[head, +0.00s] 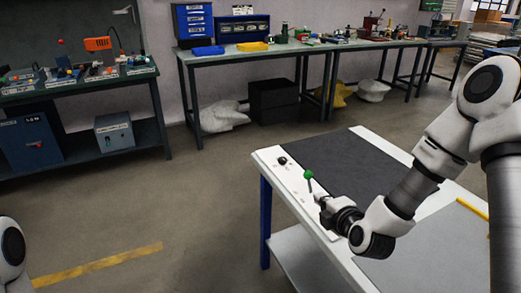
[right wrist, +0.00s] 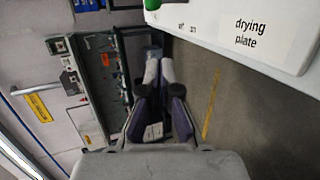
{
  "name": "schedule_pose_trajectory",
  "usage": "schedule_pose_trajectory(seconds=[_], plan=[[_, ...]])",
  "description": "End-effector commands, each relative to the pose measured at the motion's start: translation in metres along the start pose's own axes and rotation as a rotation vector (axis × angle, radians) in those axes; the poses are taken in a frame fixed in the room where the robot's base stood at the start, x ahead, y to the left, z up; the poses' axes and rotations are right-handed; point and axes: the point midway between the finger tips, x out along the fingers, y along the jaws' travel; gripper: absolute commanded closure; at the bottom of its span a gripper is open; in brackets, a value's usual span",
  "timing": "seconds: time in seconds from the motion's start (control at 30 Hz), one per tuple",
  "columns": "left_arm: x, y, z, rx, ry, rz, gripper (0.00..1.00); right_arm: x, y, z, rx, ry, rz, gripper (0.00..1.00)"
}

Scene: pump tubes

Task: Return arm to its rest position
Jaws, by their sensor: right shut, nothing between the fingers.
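My right arm comes in from the right in the head view and reaches over the white table (head: 448,186). Its gripper (head: 323,203) is by the table's left edge, just below a green-knobbed lever (head: 308,175); I cannot tell whether they touch. In the right wrist view the gripper (right wrist: 154,84) has its fingers together with nothing between them. Of my left arm only a white joint shows at the lower left of the head view, and its gripper is out of the picture.
A black knob (head: 282,160) stands on the table's white edge strip, beside a dark mat (head: 350,165). The right wrist view shows a "drying plate" label (right wrist: 258,31). Workbenches (head: 248,53) line the back wall. The floor left of the table is clear.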

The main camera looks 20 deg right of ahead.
Motion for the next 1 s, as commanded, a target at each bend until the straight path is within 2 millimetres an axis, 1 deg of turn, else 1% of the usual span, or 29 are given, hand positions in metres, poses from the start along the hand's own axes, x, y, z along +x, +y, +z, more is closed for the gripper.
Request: schedule_pose_trajectory(seconds=[0.07,0.13,0.17,0.23,0.27,0.33,0.37,0.4,0.47,0.5,0.57,0.6,0.67,0.7,0.8,0.9,1.0], plan=[[0.0,0.0,0.0,0.0,0.0,0.0,0.6,0.0,-0.001,0.0,0.0,0.0,-0.002,1.0],[-0.004,0.0,0.0,0.0,0.0,0.0,0.6,-0.001,-0.007,0.0,-0.004,0.001,-0.022,1.0],[-0.008,0.0,0.0,0.0,0.0,0.0,0.6,-0.001,-0.013,-0.002,-0.013,0.005,-0.042,1.0],[-0.022,0.0,0.0,0.001,0.0,0.0,0.6,-0.006,-0.036,-0.014,-0.065,0.03,-0.119,1.0],[-0.03,0.0,0.0,0.001,0.0,0.0,0.6,-0.01,-0.051,-0.022,-0.099,0.048,-0.165,1.0],[-0.048,0.0,0.0,0.001,0.0,0.0,0.6,-0.028,-0.097,-0.045,-0.178,0.106,-0.31,1.0],[-0.055,0.001,0.0,0.0,0.0,0.0,0.6,-0.038,-0.119,-0.054,-0.168,0.126,-0.384,1.0],[-0.062,0.001,0.0,0.0,0.001,0.0,0.6,-0.055,-0.148,-0.066,-0.114,0.139,-0.488,1.0],[-0.07,0.001,0.0,0.0,0.0,0.0,0.6,-0.083,-0.187,-0.08,0.014,0.123,-0.645,1.0],[-0.075,0.001,0.0,0.0,0.0,0.0,0.6,-0.102,-0.209,-0.086,0.119,0.087,-0.743,1.0],[-0.079,0.001,0.0,0.0,0.0,0.0,0.6,-0.129,-0.235,-0.094,0.279,0.006,-0.867,1.0],[-0.081,0.001,0.0,0.0,0.0,0.0,0.6,-0.144,-0.249,-0.096,0.387,-0.064,-0.934,1.0],[-0.082,0.001,0.0,0.0,0.0,0.0,0.6,-0.165,-0.265,-0.099,0.558,-0.191,-1.013,1.0],[-0.082,0.001,0.0,0.0,0.0,0.0,0.6,-0.176,-0.272,-0.1,0.678,-0.289,-1.048,1.0],[-0.079,0.001,0.0,0.0,0.0,0.0,0.6,-0.191,-0.281,-0.098,0.986,-0.55,-1.069,1.0],[-0.079,0.001,0.0,0.0,0.0,0.0,0.6,-0.201,-0.285,-0.096,1.216,-0.757,-1.046,1.0],[-0.079,0.001,0.0,0.0,0.0,0.0,0.6,-0.204,-0.286,-0.096,1.335,-0.858,-1.016,1.0]])
